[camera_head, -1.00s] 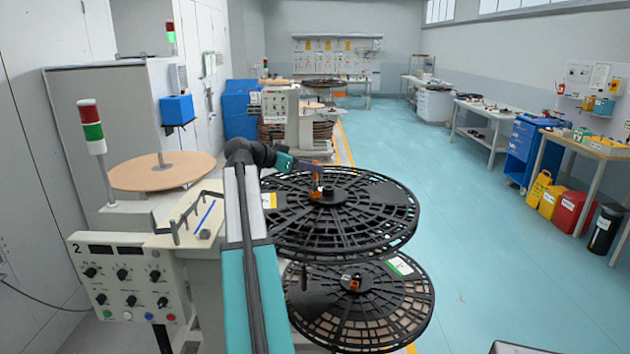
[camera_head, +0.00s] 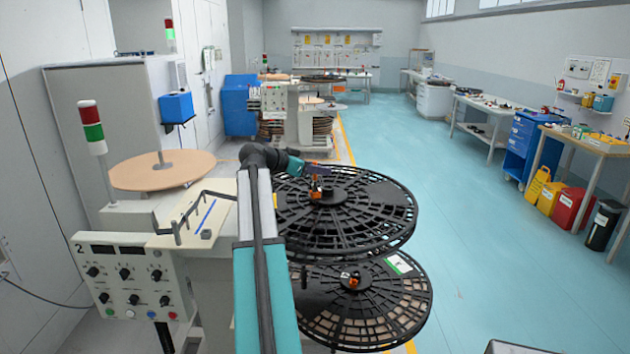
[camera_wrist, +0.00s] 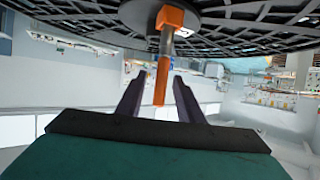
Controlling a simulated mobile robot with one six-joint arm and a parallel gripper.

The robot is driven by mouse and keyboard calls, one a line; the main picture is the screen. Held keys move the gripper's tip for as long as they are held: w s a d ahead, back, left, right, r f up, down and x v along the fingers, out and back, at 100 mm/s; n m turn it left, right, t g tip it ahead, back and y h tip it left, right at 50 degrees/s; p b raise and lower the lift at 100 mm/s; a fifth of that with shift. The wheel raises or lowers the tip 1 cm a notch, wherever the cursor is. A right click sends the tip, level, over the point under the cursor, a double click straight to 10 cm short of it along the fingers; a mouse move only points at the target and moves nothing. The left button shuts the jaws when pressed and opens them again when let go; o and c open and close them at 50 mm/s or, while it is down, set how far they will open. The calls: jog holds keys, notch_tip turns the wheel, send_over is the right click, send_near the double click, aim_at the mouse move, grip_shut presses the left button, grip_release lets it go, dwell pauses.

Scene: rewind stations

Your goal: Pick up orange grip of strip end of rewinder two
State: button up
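Rewinder two (camera_head: 128,275) carries the number 2 on its control panel. Its upper black slotted reel (camera_head: 385,212) has an orange block at the hub. In the wrist view an orange grip (camera_wrist: 162,82) joins by a short grey piece to a larger orange block (camera_wrist: 171,18) below the dark reel (camera_wrist: 235,35). The orange grip also shows small in the head view (camera_head: 314,172). My gripper (camera_head: 328,168) is over the upper reel; its two dark fingers (camera_wrist: 157,98) are open on either side of the orange grip, with gaps showing. Contact is not visible.
A lower black reel (camera_head: 405,300) sits under the upper one. A wooden disc (camera_head: 140,172) and a red-green signal lamp (camera_head: 91,125) stand at left. Another rewinder (camera_head: 290,110) is behind. Open teal floor (camera_head: 480,240) lies to the right.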

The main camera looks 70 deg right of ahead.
jog(key=shift+p+x, duration=0.45)
jog(key=shift+x, duration=0.8)
grip_shut()
